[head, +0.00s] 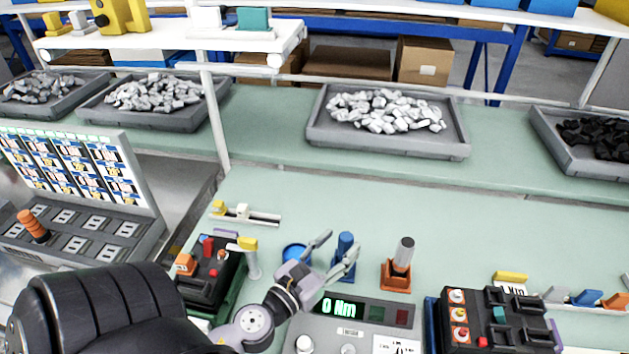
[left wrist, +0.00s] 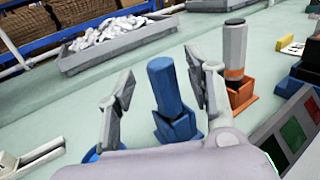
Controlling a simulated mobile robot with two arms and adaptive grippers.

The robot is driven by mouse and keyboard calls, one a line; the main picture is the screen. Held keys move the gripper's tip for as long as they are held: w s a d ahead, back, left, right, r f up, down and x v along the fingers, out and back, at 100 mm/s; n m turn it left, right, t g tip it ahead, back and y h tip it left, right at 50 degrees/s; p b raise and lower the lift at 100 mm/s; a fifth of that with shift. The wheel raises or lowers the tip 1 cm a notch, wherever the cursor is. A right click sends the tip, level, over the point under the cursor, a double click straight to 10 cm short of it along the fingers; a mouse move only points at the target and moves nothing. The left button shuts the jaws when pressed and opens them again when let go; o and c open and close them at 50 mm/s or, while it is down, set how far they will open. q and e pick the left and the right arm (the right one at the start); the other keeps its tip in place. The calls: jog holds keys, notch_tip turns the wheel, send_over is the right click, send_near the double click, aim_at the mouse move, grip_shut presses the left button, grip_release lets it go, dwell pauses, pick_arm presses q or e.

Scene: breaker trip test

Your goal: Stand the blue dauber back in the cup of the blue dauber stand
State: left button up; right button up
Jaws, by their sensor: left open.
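The blue dauber (head: 346,241) stands in the blue dauber stand (left wrist: 180,127) on the green bench. The dauber also shows in the left wrist view (left wrist: 167,84), leaning a little in that picture; its lower end is hidden in the stand's cup. My left gripper (head: 336,251) is open. In the left wrist view its fingers (left wrist: 160,95) appear on either side of the dauber, with gaps between. I cannot tell whether the fingers reach around it or stop just short. My right gripper is not in view.
An orange stand (head: 397,276) with a grey-topped dauber (head: 403,253) is close on the right. A blue dish (head: 295,253) sits left of my gripper. A torque display (head: 343,308) and breakers (head: 493,322) lie in front. The bench behind is clear up to grey trays (head: 390,148).

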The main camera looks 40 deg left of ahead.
pick_arm(q)
jog(key=s, duration=0.8)
jog(key=shift+s+d+r, duration=0.1)
jog(key=shift+s+d, duration=0.05)
jog(key=shift+s, duration=0.15)
jog(key=shift+o, duration=0.2)
jog(key=o, duration=1)
jog(key=shift+r, duration=0.15)
notch_tip(320, 180, up, 9)
jog(key=p, duration=0.8)
